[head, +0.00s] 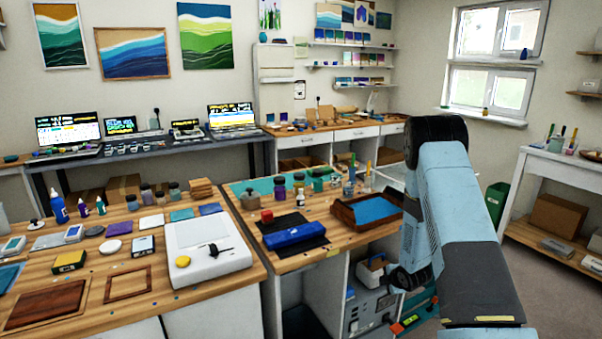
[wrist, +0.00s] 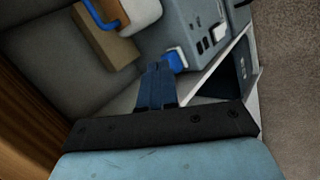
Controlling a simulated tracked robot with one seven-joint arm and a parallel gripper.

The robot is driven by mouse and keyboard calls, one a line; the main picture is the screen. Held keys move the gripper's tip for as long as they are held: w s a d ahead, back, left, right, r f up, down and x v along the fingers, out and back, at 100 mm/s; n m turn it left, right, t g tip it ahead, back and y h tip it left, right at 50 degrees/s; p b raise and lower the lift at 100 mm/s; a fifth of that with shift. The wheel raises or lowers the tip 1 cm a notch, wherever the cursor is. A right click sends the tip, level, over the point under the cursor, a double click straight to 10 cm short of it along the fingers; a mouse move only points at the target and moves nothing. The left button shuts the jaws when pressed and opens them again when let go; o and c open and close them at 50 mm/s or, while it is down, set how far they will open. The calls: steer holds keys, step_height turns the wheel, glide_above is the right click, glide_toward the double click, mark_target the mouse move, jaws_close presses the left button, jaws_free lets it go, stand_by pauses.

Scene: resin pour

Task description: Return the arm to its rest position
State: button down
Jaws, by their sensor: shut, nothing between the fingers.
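My arm (head: 455,200) stands at the right of the head view, raised at the elbow and bent downward. Its lower part hangs in front of the right end of the wooden bench (head: 290,262). My gripper's fingertips are not clear in the head view. In the wrist view my gripper (wrist: 160,72) is shut, its two dark blue fingers side by side with nothing between them. It points toward the shelf space under the bench, near a blue-and-white item (wrist: 175,60). I cannot tell whether it touches anything.
A wooden tray with a blue inside (head: 342,203) sits on the bench close to my arm. Below are a grey machine (head: 368,308) and a white caddy (head: 372,270). A white side table (head: 545,165) stands at the right. Open floor (head: 500,245) lies between it and my arm.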

step_height(320, 180, up, 20)
steer(key=s+m+h, duration=0.1)
steer(key=m+h, duration=0.1)
steer(key=m, duration=0.3)
steer(key=s+r+m+h, duration=0.1)
steer(key=s+r+m, duration=0.2)
steer(key=s+r, duration=0.35)
steer(key=s+r+m, duration=0.2)
steer(key=s+r, duration=0.1)
steer(key=r, duration=0.6)
steer(key=s+a+r+m+g, duration=0.1)
steer(key=s+a+r+m, duration=0.1)
steer(key=s, duration=0.8)
steer(key=s+a+r+m, duration=0.3)
steer(key=s+r, duration=0.4)
steer(key=s, duration=0.3)
steer(key=s+a+r+m+g+y, duration=0.1)
steer(key=s+r+m, duration=0.3)
steer(key=s, duration=0.7)
steer(key=shift+a+r+m+g, duration=0.3)
steer(key=shift+a+r, duration=0.1)
steer(key=shift+a, duration=0.25)
